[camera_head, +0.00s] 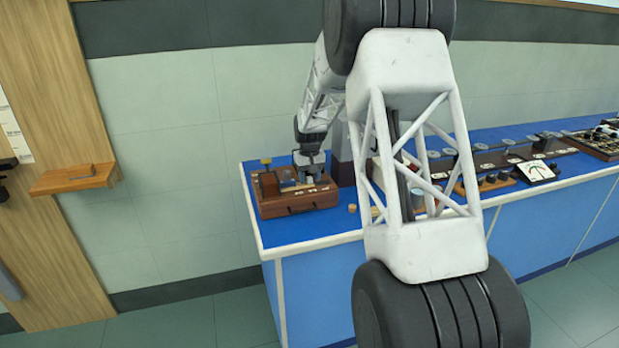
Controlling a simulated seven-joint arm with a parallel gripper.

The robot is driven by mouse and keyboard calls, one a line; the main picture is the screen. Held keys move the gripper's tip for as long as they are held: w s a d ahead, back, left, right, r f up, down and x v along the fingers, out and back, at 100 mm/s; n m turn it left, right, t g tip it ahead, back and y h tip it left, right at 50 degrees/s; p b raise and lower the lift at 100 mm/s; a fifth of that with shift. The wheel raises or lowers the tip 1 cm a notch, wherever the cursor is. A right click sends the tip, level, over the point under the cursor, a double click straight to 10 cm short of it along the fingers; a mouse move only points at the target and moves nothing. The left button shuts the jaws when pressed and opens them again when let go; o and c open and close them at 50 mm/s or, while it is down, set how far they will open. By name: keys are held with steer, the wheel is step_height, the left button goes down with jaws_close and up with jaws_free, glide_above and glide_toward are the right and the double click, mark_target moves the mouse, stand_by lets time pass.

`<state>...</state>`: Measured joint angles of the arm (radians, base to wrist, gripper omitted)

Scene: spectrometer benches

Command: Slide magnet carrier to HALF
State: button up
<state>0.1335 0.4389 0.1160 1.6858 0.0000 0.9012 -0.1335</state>
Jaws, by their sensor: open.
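A brown wooden apparatus box (300,203) sits at the left end of the blue bench, with small parts mounted on its top. An upright brown block (269,185) and a blue part (287,177) stand on it. I cannot tell which part is the magnet carrier, and no HALF mark can be read at this size. My gripper (311,174) points down over the right part of the box top, close to the mounted parts. It is open. Whether its fingers touch anything is too small to tell.
The blue bench (262,231) runs to the right. A small tan cylinder (352,208) stands right of the box. A meter (535,171), knobs and a long rail of discs lie farther right. My arm hides the bench's middle. A wooden shelf (75,179) is on the left wall.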

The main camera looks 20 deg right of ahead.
steer(key=shift+r, duration=3.8)
steer(key=shift+s+r, duration=0.1)
steer(key=shift+r, duration=0.05)
steer(key=shift+s+a+r, duration=0.1)
steer(key=shift+s+r, duration=0.1)
steer(key=shift+s, duration=0.05)
steer(key=s+a+r, duration=0.2)
steer(key=s+r, duration=0.2)
steer(key=s, duration=0.5)
steer(key=s+a+r+t, duration=0.1)
steer(key=s+a+r, duration=0.3)
steer(key=s, duration=0.5)
steer(key=s+a+r, duration=0.1)
steer(key=s+r, duration=0.4)
steer(key=s, duration=0.4)
steer(key=s+a+f, duration=0.2)
steer(key=s, duration=1.3)
steer(key=s+a+f+t, duration=0.1)
steer(key=s+a+f, duration=0.1)
steer(key=s, duration=1.3)
steer(key=shift+s+t, duration=0.15)
steer(key=shift+t, duration=0.15)
